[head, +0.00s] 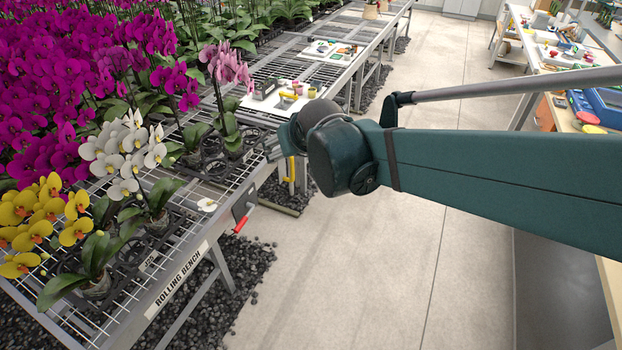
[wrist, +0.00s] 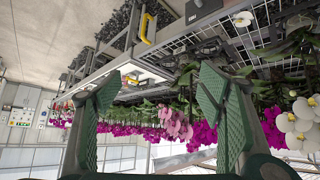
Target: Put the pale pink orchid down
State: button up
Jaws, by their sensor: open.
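The pale pink orchid (head: 228,66) stands upright on the rolling bench (head: 178,268), near its aisle side, with its pot low among black holders. Its pink blooms also show in the wrist view (wrist: 176,124), where the picture is upside down, seen between the fingers. My gripper (wrist: 162,72) is open, its two green fingers wide apart with nothing between the tips. The orchid appears beyond the fingers, apart from them. In the head view my arm's end is beside the bench, right of the orchid, and hides most of the gripper.
White orchids (head: 125,158) and yellow orchids (head: 30,225) stand nearer on the bench; magenta orchids (head: 60,85) crowd behind. A red-handled lever (head: 241,222) juts from the bench edge. A white work board (head: 272,101) lies farther along. The concrete aisle (head: 380,275) is clear.

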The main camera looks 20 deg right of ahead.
jog(key=s+f+g, duration=0.1)
jog(key=s, duration=1)
jog(key=s+d+f+g, duration=0.1)
jog(key=s, duration=1)
jog(key=shift+d+f, duration=0.3)
jog(key=shift+f, duration=0.05)
jog(key=shift+c, duration=0.2)
